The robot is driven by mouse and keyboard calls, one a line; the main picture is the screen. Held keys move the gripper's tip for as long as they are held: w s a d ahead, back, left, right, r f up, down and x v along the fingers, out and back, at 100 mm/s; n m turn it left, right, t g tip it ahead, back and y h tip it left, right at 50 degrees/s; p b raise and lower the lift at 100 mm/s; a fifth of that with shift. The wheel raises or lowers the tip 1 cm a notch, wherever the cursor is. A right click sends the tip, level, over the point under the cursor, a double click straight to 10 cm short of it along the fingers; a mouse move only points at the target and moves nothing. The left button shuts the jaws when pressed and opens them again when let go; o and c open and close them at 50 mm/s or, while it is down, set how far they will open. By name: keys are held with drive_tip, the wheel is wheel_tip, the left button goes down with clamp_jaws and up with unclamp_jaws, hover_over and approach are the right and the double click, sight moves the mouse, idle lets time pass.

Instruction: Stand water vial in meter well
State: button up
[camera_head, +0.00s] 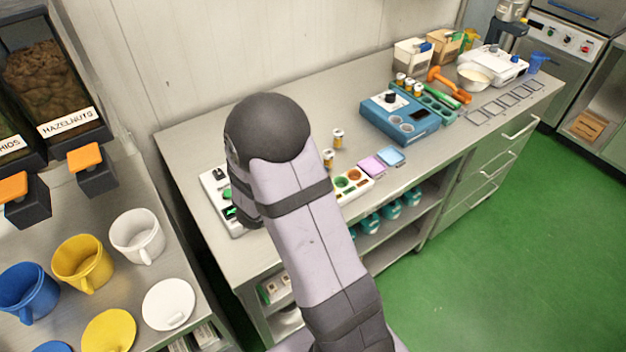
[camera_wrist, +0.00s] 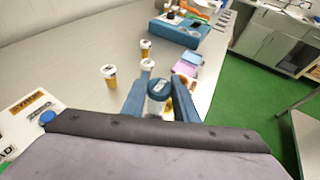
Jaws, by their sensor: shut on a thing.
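My gripper (camera_wrist: 160,94) shows in the wrist view with its two blue fingers shut on a vial (camera_wrist: 158,86). In the head view my arm hides both.
Amber white-capped vials (camera_head: 337,137) (camera_wrist: 110,76) stand on the steel bench (camera_head: 290,110), close to my gripper. A white tray (camera_head: 365,182) with green and orange wells is right of my arm. Pink (camera_head: 372,166) and blue (camera_head: 391,156) pads and a blue block (camera_head: 385,120) lie beyond.

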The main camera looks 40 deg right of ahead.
drive_tip(key=shift+r, duration=1.3)
drive_tip(key=shift+w+a+r, duration=0.15)
drive_tip(key=shift+a+r, duration=0.15)
drive_tip(key=w+a+f+p, duration=0.1)
drive_tip(key=a+p, duration=0.1)
drive_tip(key=a, duration=0.1)
drive_tip(key=w+a+n+t+y+p, duration=0.1)
drive_tip(key=a+p, duration=0.1)
drive_tip(key=a, duration=0.1)
drive_tip(key=w+a+f+n+t+p, duration=0.1)
drive_tip(key=w+a+p, duration=0.1)
drive_tip(key=a+p, duration=0.1)
drive_tip(key=shift+a+f, duration=0.35)
drive_tip(key=shift+a, duration=0.05)
drive_tip(key=w, duration=0.1)
drive_tip(key=w+m+g, duration=0.1)
drive_tip(key=w+a+r+m+g+h, duration=0.1)
drive_tip(key=shift+w, duration=0.4)
drive_tip(key=shift+f, duration=0.1)
drive_tip(key=shift+f+b, duration=1.7)
drive_tip(key=shift+f, duration=1.1)
